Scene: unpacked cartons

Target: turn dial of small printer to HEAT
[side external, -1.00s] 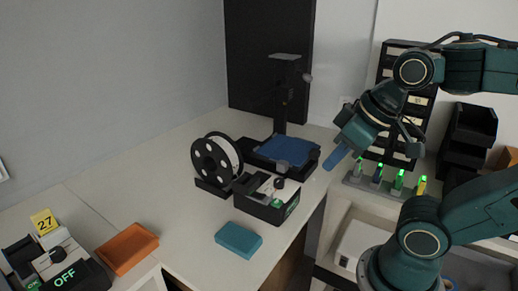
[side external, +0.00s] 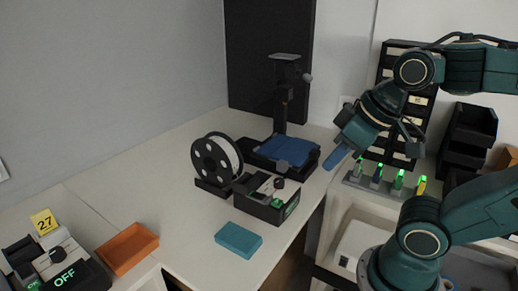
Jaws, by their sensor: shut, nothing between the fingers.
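My gripper (side external: 338,157) is at the end of the arm, over the right edge of the white table. Its blue fingers look closed together with nothing between them. It is apart from everything on the table. A small black unit (side external: 266,208) with a dark round dial (side external: 279,183) and a green-lit front stands mid-table, below and left of the gripper. Another unit (side external: 62,262) at the lower left has a dark dial (side external: 56,253), a yellow "27" tag and a display reading OFF. I cannot tell which is the small printer. The dial markings are too small to read.
A filament spool (side external: 216,161) and a larger machine with a blue bed (side external: 288,150) stand behind the middle unit. A teal box (side external: 238,239) and an orange box (side external: 127,249) lie in front. A rack (side external: 385,187) with green-lit items is at right.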

